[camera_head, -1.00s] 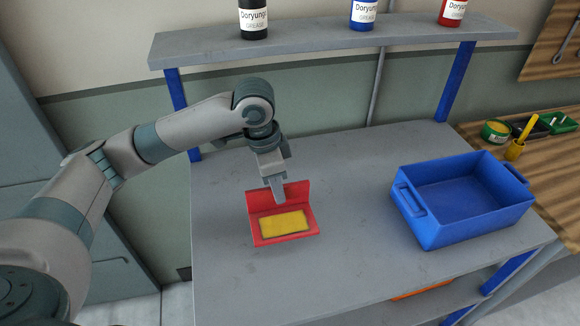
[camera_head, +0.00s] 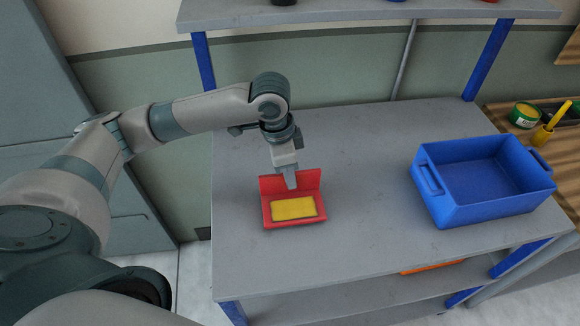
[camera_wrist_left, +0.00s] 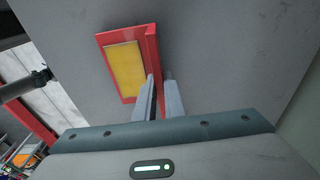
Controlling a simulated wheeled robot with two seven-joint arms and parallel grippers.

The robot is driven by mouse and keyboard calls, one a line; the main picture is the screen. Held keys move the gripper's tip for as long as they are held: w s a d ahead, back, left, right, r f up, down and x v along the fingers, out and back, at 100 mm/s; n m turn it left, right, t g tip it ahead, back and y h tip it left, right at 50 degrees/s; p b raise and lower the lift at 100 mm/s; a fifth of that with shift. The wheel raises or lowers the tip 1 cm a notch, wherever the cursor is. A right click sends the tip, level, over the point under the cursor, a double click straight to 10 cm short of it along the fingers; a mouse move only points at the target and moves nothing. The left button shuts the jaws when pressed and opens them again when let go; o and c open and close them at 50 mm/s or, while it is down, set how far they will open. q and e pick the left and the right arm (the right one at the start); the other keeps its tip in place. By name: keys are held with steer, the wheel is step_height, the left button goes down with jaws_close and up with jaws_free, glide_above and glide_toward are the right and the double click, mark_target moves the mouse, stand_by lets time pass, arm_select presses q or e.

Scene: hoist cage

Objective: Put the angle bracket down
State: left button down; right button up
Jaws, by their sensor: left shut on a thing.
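The angle bracket (camera_head: 266,212) is red with a yellow rectangular pad on its flat face. In the head view it is at the left-middle of the grey table (camera_head: 360,255), pad side up. It also shows in the left wrist view (camera_wrist_left: 108,48). My left gripper (camera_head: 291,184) is shut on the bracket's upright flange, with one finger on each side of it in the wrist view (camera_wrist_left: 161,88). I cannot tell whether the bracket's underside touches the table. My right gripper is not in view.
A blue open crate (camera_head: 449,212) stands empty on the right of the table. A grey shelf (camera_head: 350,12) on blue posts spans the back. The table between bracket and crate is clear.

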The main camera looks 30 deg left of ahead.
arm_select(q)
steer(key=shift+w+f, duration=0.1)
steer(key=shift+f, duration=0.5)
steer(key=c, duration=1.8)
jaws_free()
steer(key=shift+f, duration=0.15)
steer(key=shift+c, duration=0.2)
steer(key=r, duration=0.3)
steer(key=r+b, duration=0.1)
steer(key=r, duration=0.3)
steer(key=s+a+r+b, duration=0.1)
steer(key=r, duration=0.2)
steer(key=shift+a+r, duration=0.1)
steer(key=shift+r, duration=0.2)
steer(key=shift+s+a+r, duration=0.1)
steer(key=shift+s+r, duration=0.05)
steer(key=shift+r, duration=0.55)
